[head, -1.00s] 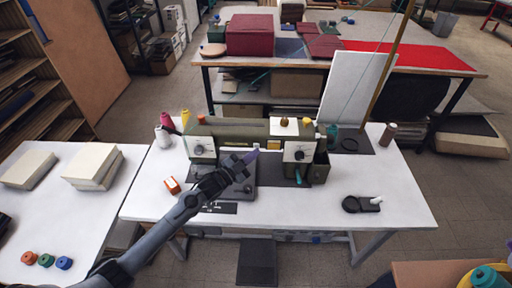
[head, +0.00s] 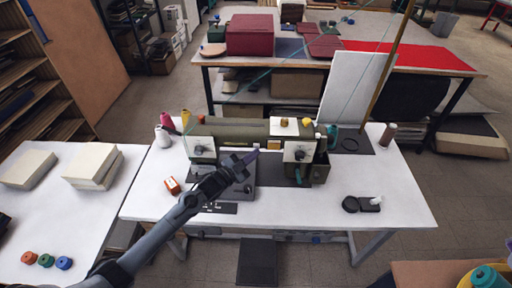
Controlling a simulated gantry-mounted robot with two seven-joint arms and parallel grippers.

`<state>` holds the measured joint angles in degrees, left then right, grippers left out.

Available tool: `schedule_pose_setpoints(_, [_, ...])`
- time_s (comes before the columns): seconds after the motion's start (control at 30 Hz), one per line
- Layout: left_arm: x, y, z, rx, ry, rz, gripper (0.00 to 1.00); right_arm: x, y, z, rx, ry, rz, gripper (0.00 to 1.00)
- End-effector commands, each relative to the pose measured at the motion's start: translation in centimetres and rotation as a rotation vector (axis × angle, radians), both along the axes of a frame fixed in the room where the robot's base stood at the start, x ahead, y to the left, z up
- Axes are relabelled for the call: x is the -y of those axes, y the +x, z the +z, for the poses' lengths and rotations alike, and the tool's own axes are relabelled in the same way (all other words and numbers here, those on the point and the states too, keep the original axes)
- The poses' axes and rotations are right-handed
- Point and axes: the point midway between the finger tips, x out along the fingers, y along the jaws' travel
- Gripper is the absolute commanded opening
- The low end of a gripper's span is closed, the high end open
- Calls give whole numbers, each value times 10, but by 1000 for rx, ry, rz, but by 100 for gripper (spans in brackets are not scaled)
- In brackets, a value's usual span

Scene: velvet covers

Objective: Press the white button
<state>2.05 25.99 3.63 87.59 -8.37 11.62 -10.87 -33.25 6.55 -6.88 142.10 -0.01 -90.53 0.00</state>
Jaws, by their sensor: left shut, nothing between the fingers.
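My left gripper (head: 251,156) is shut and empty. It is over the middle of the sewing machine (head: 240,130) on the white table, with its tips close to the machine's front face. A small pale square (head: 256,147) shows on the machine just beyond the tips; it may be the white button, but it is too small to tell. I cannot tell whether the tips touch anything. The machine also has white panels with dark knobs at the left (head: 202,148) and right (head: 298,152). My forearm and gripper hide part of the machine's lower front. My right gripper is not in view.
Thread cones (head: 167,121) stand left of the machine. The white tabletop (head: 310,207) is clear at the front centre.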

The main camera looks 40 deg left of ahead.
Motion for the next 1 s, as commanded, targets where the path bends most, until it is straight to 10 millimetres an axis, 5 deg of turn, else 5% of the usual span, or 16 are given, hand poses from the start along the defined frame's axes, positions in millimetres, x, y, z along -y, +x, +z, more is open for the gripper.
schedule_pose_setpoints(1.0, [-5, 7, 0, 0, 0, 0, 0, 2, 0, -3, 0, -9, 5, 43])
